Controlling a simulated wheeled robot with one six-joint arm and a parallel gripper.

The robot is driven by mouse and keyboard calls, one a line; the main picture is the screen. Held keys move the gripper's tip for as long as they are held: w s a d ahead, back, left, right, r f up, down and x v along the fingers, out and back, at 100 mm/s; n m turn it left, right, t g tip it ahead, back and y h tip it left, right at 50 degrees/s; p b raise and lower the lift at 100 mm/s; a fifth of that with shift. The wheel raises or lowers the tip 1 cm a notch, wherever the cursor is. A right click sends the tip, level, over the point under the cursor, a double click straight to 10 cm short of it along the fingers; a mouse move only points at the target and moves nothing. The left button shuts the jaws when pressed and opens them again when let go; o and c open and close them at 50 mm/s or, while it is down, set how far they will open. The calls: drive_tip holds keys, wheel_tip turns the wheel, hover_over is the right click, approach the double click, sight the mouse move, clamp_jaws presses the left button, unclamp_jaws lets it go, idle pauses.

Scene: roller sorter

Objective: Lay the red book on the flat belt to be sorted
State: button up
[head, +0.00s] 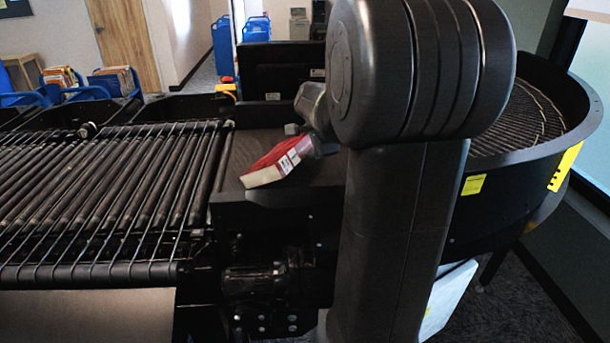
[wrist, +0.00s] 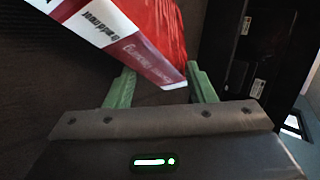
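The red book (head: 272,164) with a white label on its spine is tilted over the dark flat belt (head: 237,152), in the middle of the head view. Whether it touches the belt is unclear. My gripper (head: 318,146) is at the book's right end, partly hidden behind my arm. In the wrist view, the green fingers of my gripper (wrist: 160,82) stand apart with the book's near end between them. The red cover and spine (wrist: 120,40) stretch away beyond the fingertips.
A roller conveyor (head: 110,190) with thin cords lies left of the flat belt. A round black-walled bin (head: 530,160) with a slatted surface is at the right. Blue carts (head: 115,82) with books stand at the back left. My arm blocks much of the centre right.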

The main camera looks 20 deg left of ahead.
drive_tip(key=shift+r, duration=0.1)
drive_tip(key=p+v, duration=0.3)
drive_tip(key=v, duration=0.5)
idle(0.3)
wheel_tip(320, 180, up, 8)
drive_tip(key=s+d+p, duration=0.1)
drive_tip(key=p, duration=0.5)
drive_tip(key=shift+s+d, duration=0.25)
drive_tip(key=shift+s, duration=0.1)
drive_tip(key=shift+f, duration=0.2)
